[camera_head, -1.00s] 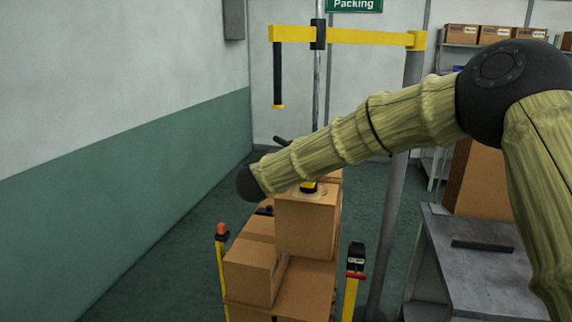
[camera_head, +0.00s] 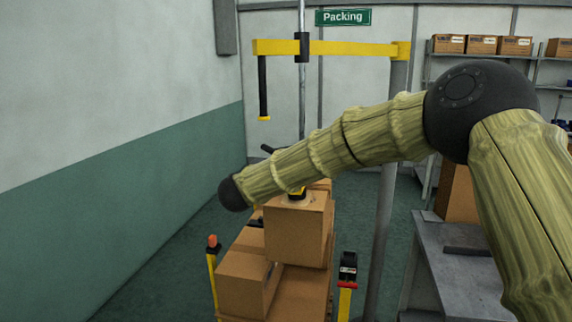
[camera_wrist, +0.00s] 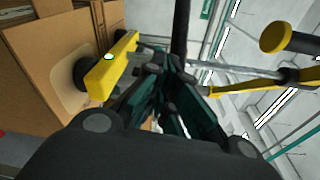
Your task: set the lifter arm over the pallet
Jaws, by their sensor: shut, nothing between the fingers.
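The lifter arm is a yellow beam (camera_head: 350,48) high above the pallet load, fixed to a grey post. A thin tube hangs from its black trolley (camera_head: 302,47) to a yellow and black suction head (camera_head: 297,194). The suction head rests on the upper box (camera_head: 292,232). The pallet is hidden under stacked boxes. In the wrist view, my gripper (camera_wrist: 170,80) is shut and empty. Beside it are the yellow suction head (camera_wrist: 110,66) and the box top (camera_wrist: 72,82). In the head view my arm hides the gripper.
Yellow posts, one with an orange top (camera_head: 212,242) and one with a black device (camera_head: 347,268), flank the load. A grey table (camera_head: 440,250) stands right. Shelves with boxes (camera_head: 482,45) are at the back. Open floor lies left, beside the wall.

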